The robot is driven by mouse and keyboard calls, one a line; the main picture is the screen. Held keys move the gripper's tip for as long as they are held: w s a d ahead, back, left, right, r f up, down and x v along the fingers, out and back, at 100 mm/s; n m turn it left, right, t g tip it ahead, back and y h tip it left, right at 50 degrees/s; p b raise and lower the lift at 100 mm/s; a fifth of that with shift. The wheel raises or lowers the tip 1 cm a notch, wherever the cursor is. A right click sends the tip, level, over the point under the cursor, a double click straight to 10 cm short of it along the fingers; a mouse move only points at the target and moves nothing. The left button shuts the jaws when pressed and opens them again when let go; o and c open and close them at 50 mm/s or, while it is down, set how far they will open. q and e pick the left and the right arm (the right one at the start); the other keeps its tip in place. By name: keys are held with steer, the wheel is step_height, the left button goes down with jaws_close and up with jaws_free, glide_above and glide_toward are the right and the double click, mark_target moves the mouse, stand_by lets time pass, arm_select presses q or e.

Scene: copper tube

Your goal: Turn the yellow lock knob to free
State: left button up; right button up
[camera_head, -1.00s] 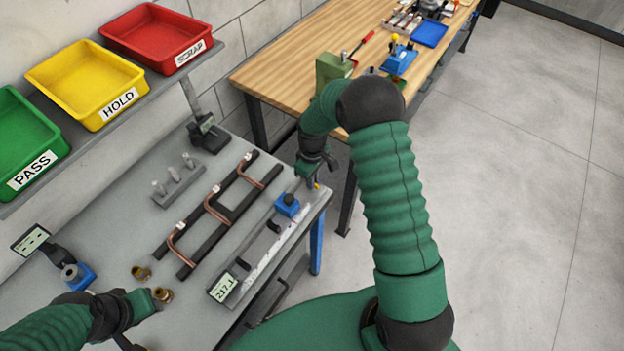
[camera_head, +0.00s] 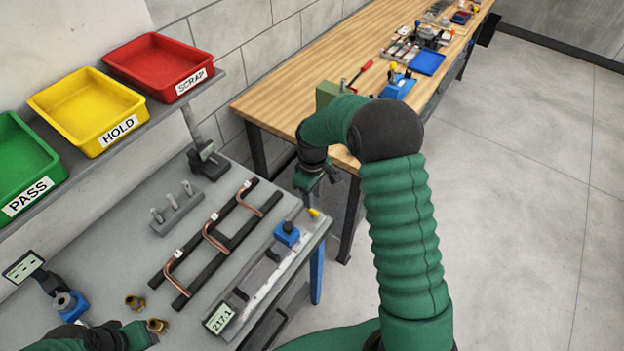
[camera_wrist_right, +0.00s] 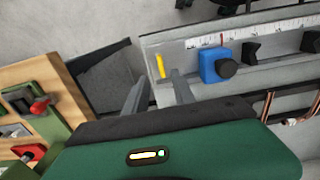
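The yellow lock knob (camera_head: 314,212) is a small bar at the far right end of the grey measuring fixture (camera_head: 262,272). It lies across the fixture's length. In the right wrist view the knob (camera_wrist_right: 160,66) shows just beyond my fingertips, between their lines. My right gripper (camera_head: 320,182) is beyond the fixture's end and apart from the knob; its fingers (camera_wrist_right: 154,84) are spread with nothing between them. A blue block with a dark knob (camera_head: 287,233) sits on the fixture. My left gripper (camera_head: 142,335) is beside a brass fitting (camera_head: 157,326); its fingers are not clear.
Copper tubes (camera_head: 215,238) lie on a dark rack left of the fixture. A digital readout (camera_head: 219,319) is at the fixture's near end. A wooden bench (camera_head: 270,98) with a green device (camera_head: 327,93) stands behind my right arm. Bins line a shelf on the left.

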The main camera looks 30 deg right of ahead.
step_height(320, 180, up, 11)
steer(key=b, duration=0.1)
steer(key=shift+f, duration=0.15)
steer(key=s+a+f+m+t+b, duration=0.1)
steer(key=s+a+f, duration=0.3)
steer(key=s, duration=0.4)
steer(key=s+a+f+m+t+b, duration=0.1)
steer(key=s+a+f+m, duration=0.2)
steer(key=s+a, duration=0.4)
steer(key=shift+s+a+f+m+t+b, duration=0.2)
steer(key=shift+s+f+m+t+b, duration=0.15)
steer(key=shift+s, duration=0.2)
steer(key=shift+s+a, duration=0.1)
steer(key=shift+a, duration=0.05)
steer(key=shift+a, duration=0.15)
